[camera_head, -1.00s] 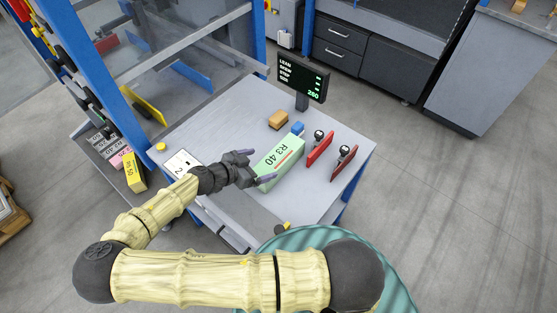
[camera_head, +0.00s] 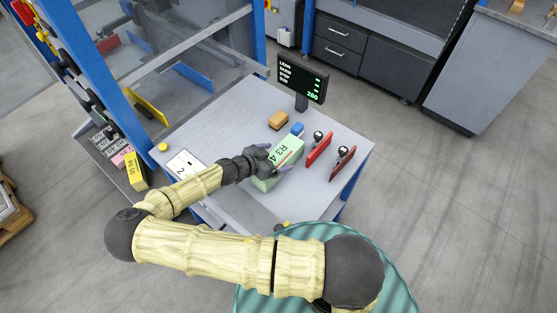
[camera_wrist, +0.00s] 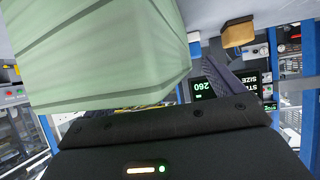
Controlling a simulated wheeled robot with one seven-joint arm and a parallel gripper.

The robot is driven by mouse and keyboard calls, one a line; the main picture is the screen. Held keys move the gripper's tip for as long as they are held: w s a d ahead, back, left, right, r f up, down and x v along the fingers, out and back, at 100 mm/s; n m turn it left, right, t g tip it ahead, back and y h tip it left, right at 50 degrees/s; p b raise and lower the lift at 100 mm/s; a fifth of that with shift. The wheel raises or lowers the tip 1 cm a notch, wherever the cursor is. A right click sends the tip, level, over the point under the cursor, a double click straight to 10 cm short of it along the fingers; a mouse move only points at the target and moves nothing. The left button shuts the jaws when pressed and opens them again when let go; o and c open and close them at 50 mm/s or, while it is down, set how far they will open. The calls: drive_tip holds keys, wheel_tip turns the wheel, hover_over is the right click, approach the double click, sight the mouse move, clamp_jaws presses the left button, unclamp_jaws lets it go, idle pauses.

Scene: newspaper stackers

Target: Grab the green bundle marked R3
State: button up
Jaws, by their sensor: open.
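The green bundle marked R3 (camera_head: 264,184) lies on the grey worktop, its label facing up and partly covered by my gripper. In the wrist view the green bundle (camera_wrist: 100,60) fills the upper left, close in front of the palm. I cannot tell whether the fingers touch the bundle.
Two red stampers with black knobs (camera_head: 319,150) stand right of the bundle. An orange-brown block (camera_head: 278,120), a blue block (camera_head: 298,129) and a display screen (camera_head: 303,80) are behind it. A white card (camera_head: 184,164) lies to the left. Coloured bundles, one yellow (camera_head: 135,172), sit in a side rack.

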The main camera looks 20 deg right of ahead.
idle(0.5)
drive_tip(key=c, duration=2)
